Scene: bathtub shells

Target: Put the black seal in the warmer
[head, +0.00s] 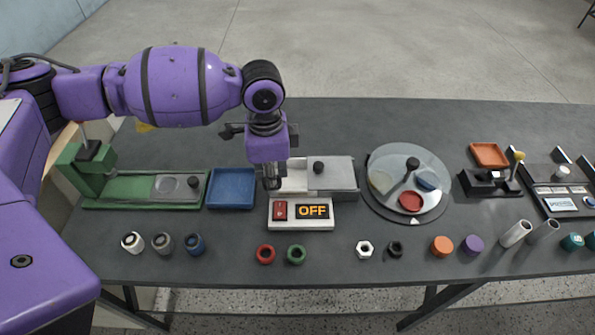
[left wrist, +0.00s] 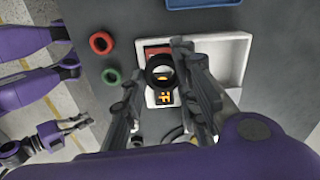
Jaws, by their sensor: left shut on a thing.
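The warmer (head: 300,222) is a white box with a red switch and a lit display reading OFF. Its grey lid (head: 340,175) with a black knob sits toward the right, leaving the left part of the compartment uncovered. My left gripper (head: 271,184) is over the warmer's left part. In the left wrist view its fingers (left wrist: 163,95) are shut on the black seal (left wrist: 153,70), a dark ring that overlaps the warmer's switch and display. The white warmer also shows there (left wrist: 237,52). My right gripper (left wrist: 80,124) shows small in the left wrist view; its opening is unclear.
A red ring (head: 265,254) and a green ring (head: 296,254) lie in front of the warmer. A blue tray (head: 231,188) and green fixture (head: 125,190) stand left. A round turntable (head: 408,183) stands close on the right. Several small parts line the front edge.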

